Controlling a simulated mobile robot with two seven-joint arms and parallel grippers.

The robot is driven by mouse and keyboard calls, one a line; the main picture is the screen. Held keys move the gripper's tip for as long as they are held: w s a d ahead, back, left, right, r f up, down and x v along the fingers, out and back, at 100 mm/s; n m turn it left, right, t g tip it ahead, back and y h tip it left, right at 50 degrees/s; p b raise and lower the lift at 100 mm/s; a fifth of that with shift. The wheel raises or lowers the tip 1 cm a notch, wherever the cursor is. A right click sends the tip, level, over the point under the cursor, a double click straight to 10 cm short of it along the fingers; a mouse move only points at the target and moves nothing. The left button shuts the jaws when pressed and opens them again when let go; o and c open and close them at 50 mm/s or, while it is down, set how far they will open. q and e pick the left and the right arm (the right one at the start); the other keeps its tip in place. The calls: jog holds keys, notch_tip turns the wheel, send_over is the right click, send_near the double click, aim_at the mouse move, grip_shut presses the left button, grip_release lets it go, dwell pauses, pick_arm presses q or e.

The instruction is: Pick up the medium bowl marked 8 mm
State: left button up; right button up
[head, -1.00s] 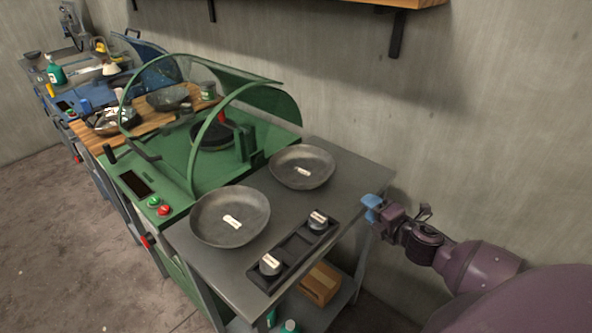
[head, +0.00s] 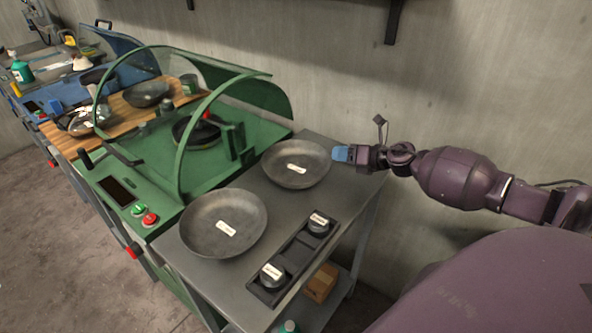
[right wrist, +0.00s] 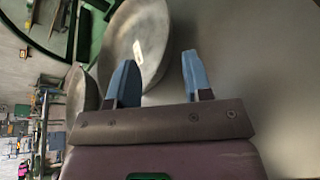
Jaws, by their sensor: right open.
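Two grey bowls with small white labels sit on the grey table: a front bowl (head: 205,215) and a back bowl (head: 290,176). The label print is too small to read, so I cannot tell which is marked 8 mm. My right gripper (head: 343,154) is open and empty, just right of the back bowl's rim. In the right wrist view, the blue fingers (right wrist: 160,78) are spread apart, with the nearer bowl (right wrist: 150,35) just ahead of them and another bowl (right wrist: 76,92) at the left. My left gripper is not in view.
A black tray (head: 293,250) with two labelled round weights lies on the table's right side. The green machine (head: 150,185) with a clear curved hood stands left of the bowls. The wall is close behind the gripper. A wooden block (head: 320,283) is on the lower shelf.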

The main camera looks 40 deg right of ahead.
aim_at(327, 153)
jog(key=shift+d+b+x, duration=0.15)
jog(key=shift+x, duration=1.4)
jog(key=shift+d+b+x, duration=0.15)
jog(key=shift+x, duration=1.35)
jog(key=shift+w, duration=0.1)
grip_shut()
